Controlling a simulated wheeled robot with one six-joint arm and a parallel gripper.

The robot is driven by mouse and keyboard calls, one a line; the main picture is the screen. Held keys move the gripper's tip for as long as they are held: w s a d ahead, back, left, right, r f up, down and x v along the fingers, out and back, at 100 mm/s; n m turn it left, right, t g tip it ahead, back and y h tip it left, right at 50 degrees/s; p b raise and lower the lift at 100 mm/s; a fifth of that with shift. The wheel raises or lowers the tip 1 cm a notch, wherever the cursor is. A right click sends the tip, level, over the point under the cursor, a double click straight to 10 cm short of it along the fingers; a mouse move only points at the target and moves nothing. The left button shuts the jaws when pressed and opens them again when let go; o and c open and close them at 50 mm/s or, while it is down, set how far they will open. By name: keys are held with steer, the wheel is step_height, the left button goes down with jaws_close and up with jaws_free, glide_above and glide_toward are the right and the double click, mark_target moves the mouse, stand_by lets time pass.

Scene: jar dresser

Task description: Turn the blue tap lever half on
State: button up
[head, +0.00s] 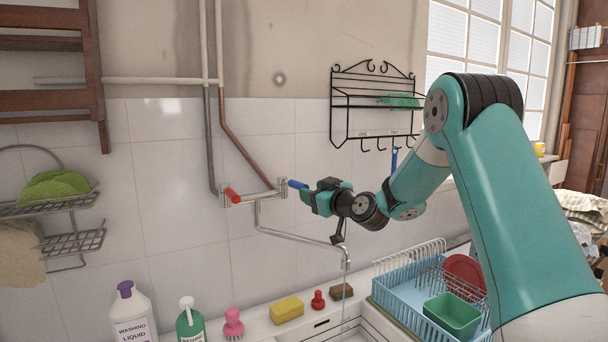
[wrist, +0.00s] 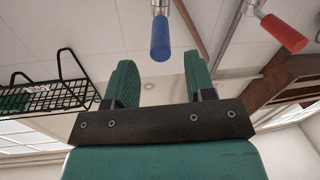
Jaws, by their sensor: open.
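The wall tap (head: 258,196) has a red lever (head: 232,195) on its left and a blue lever (head: 298,184) on its right. My gripper (head: 307,195) is at the blue lever's right end, its jaws apart. In the wrist view, the blue lever (wrist: 160,40) points down towards the gap between my open fingers (wrist: 159,62). Its tip is about level with the fingertips, and I cannot tell whether it is between them. No contact shows. The red lever (wrist: 285,32) is off to the right. A thin pale line, like water, runs down below the spout (head: 345,262).
A black wire rack (head: 372,103) hangs on the wall above and right of my gripper. A blue dish rack (head: 400,300) stands below right. Bottles, a brush and a yellow sponge (head: 287,309) line the sink's back edge. The tiled wall is close behind the tap.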

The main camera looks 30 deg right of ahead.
mark_target(293, 184)
steer(key=shift+w+a+p, duration=0.2)
steer(key=shift+w+p, duration=0.3)
steer(key=shift+w, duration=0.65)
steer(key=shift+w+a+p, duration=0.15)
steer(key=shift+w+p, duration=0.35)
steer(key=shift+w, duration=0.65)
steer(key=shift+c, duration=0.3)
jaws_close()
steer(key=shift+a+f+b, duration=0.1)
steer(key=shift+b, duration=0.2)
